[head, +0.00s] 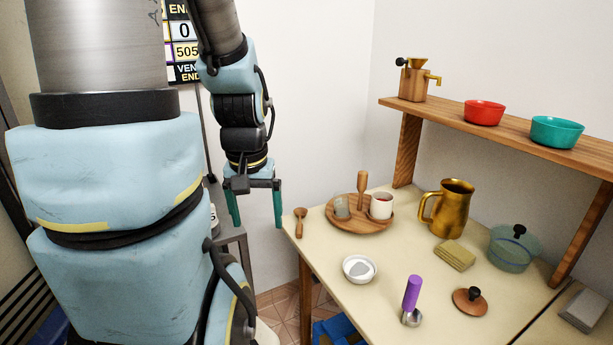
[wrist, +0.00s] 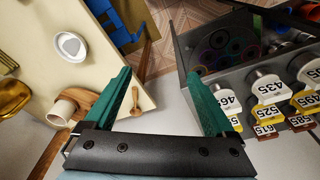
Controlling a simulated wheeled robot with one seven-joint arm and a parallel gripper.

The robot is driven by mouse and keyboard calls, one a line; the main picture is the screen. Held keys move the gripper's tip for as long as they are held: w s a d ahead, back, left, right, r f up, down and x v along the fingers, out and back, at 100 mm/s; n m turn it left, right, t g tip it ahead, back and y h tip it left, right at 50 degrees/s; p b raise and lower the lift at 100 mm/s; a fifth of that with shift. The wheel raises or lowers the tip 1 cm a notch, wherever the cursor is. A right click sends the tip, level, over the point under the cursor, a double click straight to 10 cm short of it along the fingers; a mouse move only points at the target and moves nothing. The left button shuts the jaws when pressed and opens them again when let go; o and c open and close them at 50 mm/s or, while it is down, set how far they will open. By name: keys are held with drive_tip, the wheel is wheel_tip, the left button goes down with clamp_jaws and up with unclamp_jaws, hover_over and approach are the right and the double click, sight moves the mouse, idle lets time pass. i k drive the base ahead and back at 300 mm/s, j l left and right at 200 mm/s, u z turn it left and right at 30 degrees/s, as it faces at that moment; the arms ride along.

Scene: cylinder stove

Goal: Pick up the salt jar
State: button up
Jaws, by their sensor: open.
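No jar in view is clearly marked as salt. I cannot tell which is the salt jar. My gripper (head: 256,208) is open and empty, pointing down left of the table's left edge. In the wrist view its green fingers (wrist: 160,76) are spread with nothing between them.
The table (head: 325,285) also holds a wooden spoon (head: 299,222), a brass pitcher (head: 455,208), a purple-handled scoop (head: 411,295), a lid (head: 469,301) and a glass pot (head: 513,251). A shelf (head: 500,126) overhangs the back. A rack with numbered tags (wrist: 265,85) is beside my gripper.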

sight(341, 197)
drive_tip(key=k+l+u, duration=0.45)
drive_tip(key=k+u, duration=0.65)
